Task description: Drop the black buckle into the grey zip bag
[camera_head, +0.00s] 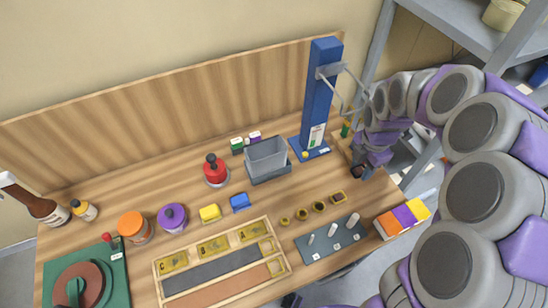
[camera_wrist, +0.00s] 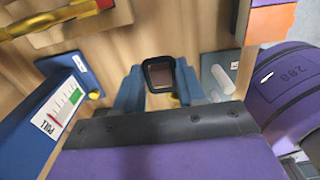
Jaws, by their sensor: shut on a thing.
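My gripper (camera_wrist: 160,82) is shut on the black buckle (camera_wrist: 148,66), a small dark rectangular frame held between its blue fingers. In the head view my gripper (camera_head: 362,170) is at the right end of the wooden table, right of the blue post, with the buckle a small dark shape at its tip. A grey open-topped container (camera_head: 268,162) stands at the back middle, left of the post and apart from my gripper. It is the only grey bag-like thing I see; I cannot make out a zip. It does not clearly show in the wrist view.
The tall blue post (camera_head: 319,95) with a metal bracket stands between my gripper and the grey container. Small brass rings, a grey peg plate (camera_head: 331,238) and a wooden tray (camera_head: 220,265) lie in front.

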